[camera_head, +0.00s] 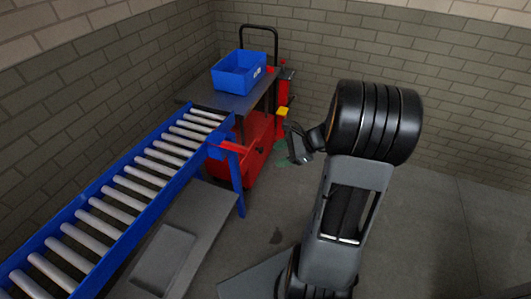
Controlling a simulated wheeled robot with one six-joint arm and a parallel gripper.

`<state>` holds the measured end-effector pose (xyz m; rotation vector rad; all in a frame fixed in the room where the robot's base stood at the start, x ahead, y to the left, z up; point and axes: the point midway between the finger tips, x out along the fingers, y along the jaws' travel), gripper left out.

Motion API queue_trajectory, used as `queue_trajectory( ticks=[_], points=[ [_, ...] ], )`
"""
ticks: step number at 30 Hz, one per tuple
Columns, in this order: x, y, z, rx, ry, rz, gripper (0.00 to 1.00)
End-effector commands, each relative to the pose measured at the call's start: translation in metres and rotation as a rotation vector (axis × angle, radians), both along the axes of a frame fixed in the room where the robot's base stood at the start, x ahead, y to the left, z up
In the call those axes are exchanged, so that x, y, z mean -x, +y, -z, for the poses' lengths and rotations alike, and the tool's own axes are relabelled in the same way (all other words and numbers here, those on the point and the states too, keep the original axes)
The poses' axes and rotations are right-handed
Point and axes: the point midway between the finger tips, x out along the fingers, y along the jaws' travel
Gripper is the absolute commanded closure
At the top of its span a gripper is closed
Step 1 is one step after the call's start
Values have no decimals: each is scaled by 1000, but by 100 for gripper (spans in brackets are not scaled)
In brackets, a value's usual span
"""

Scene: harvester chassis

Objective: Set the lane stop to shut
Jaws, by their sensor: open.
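A roller lane (115,200) with blue side rails runs from the lower left up to a table at the back. A short red bar (229,147), which looks like the lane stop, sits at the right rail near the lane's far end. It sticks out to the right, above a blue leg. I cannot tell from this view whether it is set open or shut. My gripper (297,146) is open and empty, to the right of the red bar and apart from it. My arm reaches up from the bottom and bends left at the top.
A blue bin (239,72) stands on a dark table (212,97) beyond the lane. A red body (257,150) and a yellow block (282,112) are close left of my gripper. A grey platform (178,255) lies beside the lane. Floor at right is clear.

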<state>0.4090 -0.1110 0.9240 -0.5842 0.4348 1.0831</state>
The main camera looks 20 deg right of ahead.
Motion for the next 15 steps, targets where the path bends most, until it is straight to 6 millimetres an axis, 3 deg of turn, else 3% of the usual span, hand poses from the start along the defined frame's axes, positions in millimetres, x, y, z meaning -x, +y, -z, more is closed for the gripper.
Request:
queue_trajectory(
  ticks=[3, 7, 11, 15],
  points=[
    [-10, -41, 20, -177, 34, 220, 46],
    [-15, -69, 30, -296, 42, 364, 46],
    [-21, -77, 37, -347, 45, 424, 46],
    [-34, -66, 45, -355, 45, 432, 46]
  ],
)
